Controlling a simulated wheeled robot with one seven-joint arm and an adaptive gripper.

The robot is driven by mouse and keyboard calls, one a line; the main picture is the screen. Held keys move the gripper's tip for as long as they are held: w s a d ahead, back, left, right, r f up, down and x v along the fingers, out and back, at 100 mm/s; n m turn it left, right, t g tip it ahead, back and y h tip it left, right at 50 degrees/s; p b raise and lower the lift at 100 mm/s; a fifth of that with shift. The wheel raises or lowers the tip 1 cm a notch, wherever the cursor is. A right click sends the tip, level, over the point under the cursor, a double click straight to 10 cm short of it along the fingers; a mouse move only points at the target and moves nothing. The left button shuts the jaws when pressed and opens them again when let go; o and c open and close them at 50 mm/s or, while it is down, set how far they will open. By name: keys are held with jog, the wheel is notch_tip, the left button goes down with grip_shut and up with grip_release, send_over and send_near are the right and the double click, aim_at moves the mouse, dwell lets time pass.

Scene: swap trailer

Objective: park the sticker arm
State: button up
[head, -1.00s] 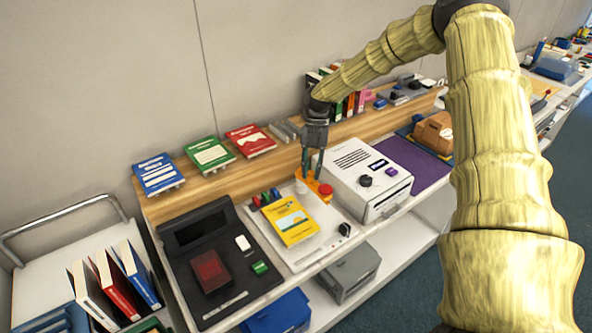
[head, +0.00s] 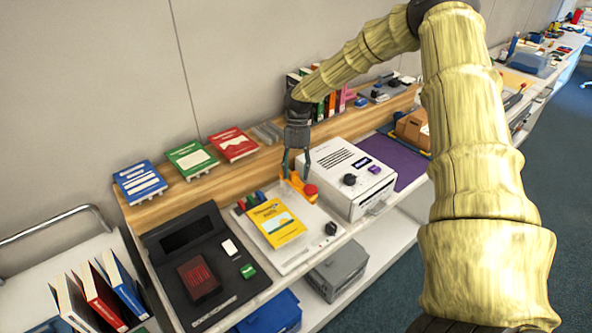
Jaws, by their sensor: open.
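The sticker arm (head: 298,184) is an orange piece with a red knob (head: 311,190), at the back right of a white board on the bench. A yellow book (head: 275,223) lies on that board, to the left and in front of the arm. My gripper (head: 295,173) points down just above the orange arm with its two fingers apart. The fingertips are at or just over the orange part; I cannot tell whether they touch it.
A white box machine (head: 346,199) with a dark knob stands close to the right. A black scanner-like device (head: 186,242) lies to the left. Books (head: 187,157) rest on the wooden shelf behind. Blue and grey boxes (head: 341,268) sit on the lower shelf.

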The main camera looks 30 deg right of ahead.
jog(key=v, duration=1.2)
dwell(0.5)
